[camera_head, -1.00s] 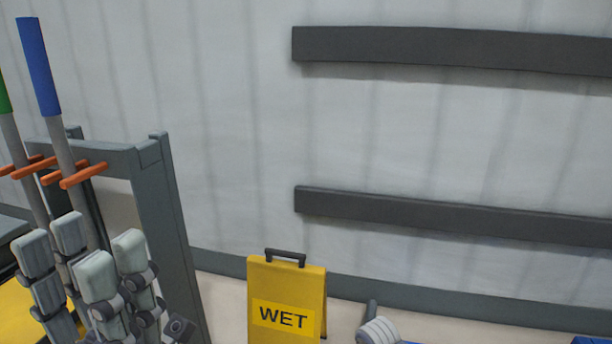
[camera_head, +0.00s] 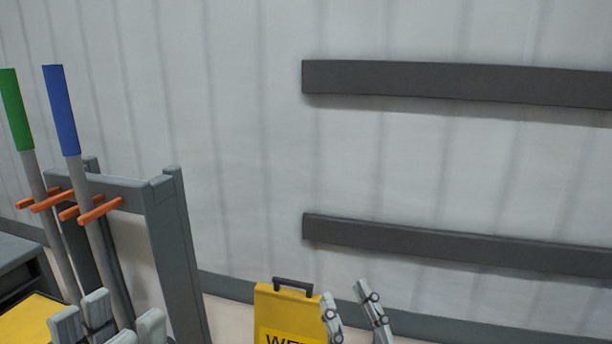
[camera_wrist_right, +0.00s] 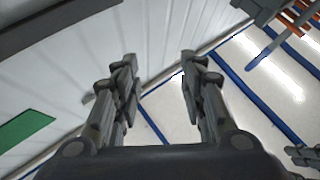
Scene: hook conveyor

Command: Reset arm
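My left gripper (camera_head: 108,319) is at the bottom left of the head view, in front of the tool rack. Its finger tips stand apart with nothing visible between them; its lower part is cut off by the frame edge. My right gripper (camera_head: 351,305) is at the bottom middle of the head view, just right of the yellow sign, fingers pointing up and apart. In the right wrist view my right gripper (camera_wrist_right: 159,57) is open and empty, with wall and floor visible between its fingers.
A grey rack (camera_head: 172,240) with orange pegs (camera_head: 100,210) holds a blue-handled tool (camera_head: 60,110) and a green-handled tool (camera_head: 16,110). A yellow WET sign (camera_head: 275,312) stands by the wall. Two dark rails (camera_head: 450,84) run along the wall.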

